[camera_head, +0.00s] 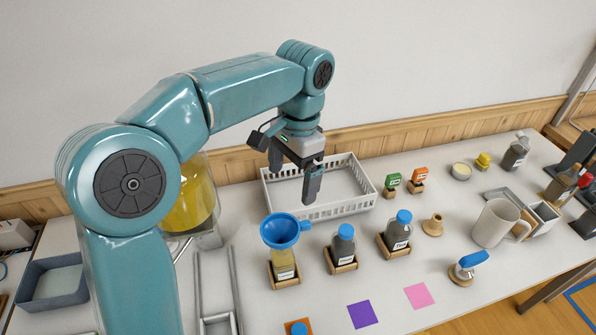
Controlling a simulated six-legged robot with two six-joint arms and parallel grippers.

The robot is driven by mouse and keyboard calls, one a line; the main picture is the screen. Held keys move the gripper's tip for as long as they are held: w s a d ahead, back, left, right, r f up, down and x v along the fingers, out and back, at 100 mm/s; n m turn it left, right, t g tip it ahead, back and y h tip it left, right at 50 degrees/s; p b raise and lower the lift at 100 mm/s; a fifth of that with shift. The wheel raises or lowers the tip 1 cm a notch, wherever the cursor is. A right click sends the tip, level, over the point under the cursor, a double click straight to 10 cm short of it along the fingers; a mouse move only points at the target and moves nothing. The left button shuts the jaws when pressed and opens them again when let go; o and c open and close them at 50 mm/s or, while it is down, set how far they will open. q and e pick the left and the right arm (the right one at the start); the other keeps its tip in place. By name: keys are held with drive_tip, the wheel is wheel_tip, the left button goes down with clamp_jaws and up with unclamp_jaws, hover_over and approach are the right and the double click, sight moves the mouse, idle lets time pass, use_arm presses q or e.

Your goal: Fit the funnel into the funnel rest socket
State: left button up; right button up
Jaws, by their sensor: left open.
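The blue funnel (281,230) sits mouth up on top of a jar (284,262) with yellowish contents, which stands in a small wooden holder. A small round wooden piece (433,225) right of the capped jars looks like the funnel rest socket; nothing blue is in it. My left gripper (293,187) hangs with its fingers down, open and empty, over the white basket, behind and above the funnel and apart from it. My right gripper is not in view.
The white slatted basket (345,211) lies behind the funnel. Two blue-capped jars (343,247) (397,236) stand right of it in wooden holders. A beige mug (494,223) stands farther right.

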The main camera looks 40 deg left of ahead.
use_arm(q)
approach(283, 240)
drive_tip(key=f, duration=0.4)
drive_tip(key=s+f, duration=0.1)
drive_tip(key=f, duration=0.1)
drive_tip(key=shift+f, duration=0.5)
drive_tip(key=shift+s+a, duration=0.15)
drive_tip(key=shift+a, duration=0.05)
drive_tip(key=shift+d, duration=0.15)
drive_tip(key=c, duration=0.6)
drive_tip(key=shift+o, duration=1.3)
drive_tip(key=c, duration=0.4)
drive_tip(key=shift+c, duration=0.2)
